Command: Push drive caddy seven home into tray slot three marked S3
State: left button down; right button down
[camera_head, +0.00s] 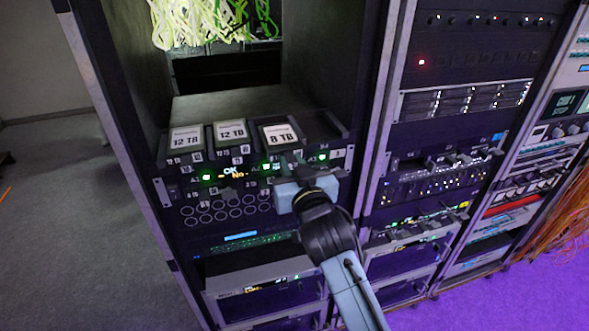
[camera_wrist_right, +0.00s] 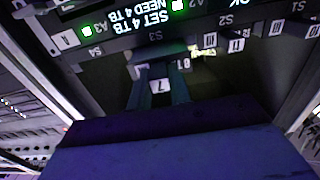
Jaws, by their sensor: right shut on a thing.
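Drive caddy seven, with a white "7" label (camera_wrist_right: 158,86), shows between the fingers of my right gripper (camera_wrist_right: 160,80) in the right wrist view. My right gripper is shut on it. The caddy lines up with the tray slot marked S3 (camera_wrist_right: 155,37); how deep it sits cannot be told. In the head view my right gripper (camera_head: 301,182) is at the front of the drive tray (camera_head: 245,183), below the 8 TB drive, and hides the caddy. My left gripper is not in view.
Slot labels S4 (camera_wrist_right: 95,52) and S2 (camera_wrist_right: 225,20) flank S3. Drives labelled 12 TB (camera_head: 186,139), 12 TB (camera_head: 230,131) and 8 TB (camera_head: 281,136) sit above the tray front. Rack posts stand at both sides.

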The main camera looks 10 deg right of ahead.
aim_at(286, 152)
jog(key=shift+w+r+b, duration=0.1)
jog(key=shift+w+b, duration=0.2)
jog(key=shift+w, duration=1.7)
jog(key=shift+w, duration=0.25)
jog(key=shift+w+a, duration=0.1)
jog(key=shift+w, duration=0.25)
jog(key=c, duration=1.2)
grip_release()
jog(key=shift+f, duration=0.2)
jog(key=s+b, duration=0.2)
jog(key=s, duration=1.1)
jog(key=shift+s+d+r, duration=0.15)
jog(key=shift+d, duration=0.1)
